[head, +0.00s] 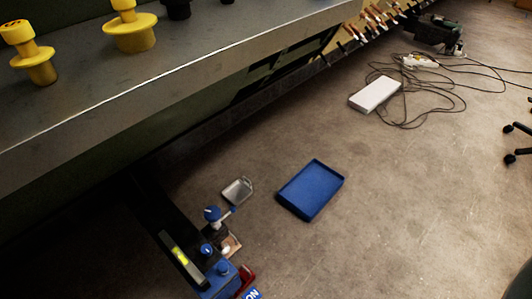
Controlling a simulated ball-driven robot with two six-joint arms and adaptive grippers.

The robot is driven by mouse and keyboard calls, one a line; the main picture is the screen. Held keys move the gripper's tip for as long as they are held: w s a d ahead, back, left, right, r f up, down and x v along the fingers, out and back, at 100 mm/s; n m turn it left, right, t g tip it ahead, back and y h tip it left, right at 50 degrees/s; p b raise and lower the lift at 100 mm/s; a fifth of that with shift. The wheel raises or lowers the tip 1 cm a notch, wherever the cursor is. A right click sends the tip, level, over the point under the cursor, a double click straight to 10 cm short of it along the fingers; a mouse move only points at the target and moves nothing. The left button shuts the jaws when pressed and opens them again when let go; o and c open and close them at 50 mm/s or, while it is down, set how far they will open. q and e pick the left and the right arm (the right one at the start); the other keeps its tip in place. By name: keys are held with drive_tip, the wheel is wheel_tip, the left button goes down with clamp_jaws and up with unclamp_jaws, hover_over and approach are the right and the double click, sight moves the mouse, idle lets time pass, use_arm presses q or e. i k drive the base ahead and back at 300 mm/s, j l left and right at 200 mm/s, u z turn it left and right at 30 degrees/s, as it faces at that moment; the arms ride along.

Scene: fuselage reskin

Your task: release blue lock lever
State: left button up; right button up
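No part that I can make out as the blue lock lever shows clearly. Small blue parts stand at the bottom left of the head view: a blue knob-like piece (212,213) on a white and dark stem, and blue round pieces (223,267) on a blue block. I cannot tell whether any of these is the lever. Neither of my grippers is in view.
A grey workbench (200,75) with yellow fixtures (135,32) fills the upper left. On the concrete floor lie a blue tray (312,188), a small metal tray (238,190), a white box (375,94) and loose cables (445,97). The floor at right centre is clear.

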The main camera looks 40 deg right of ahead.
sight(233, 209)
drive_tip(key=z, duration=0.65)
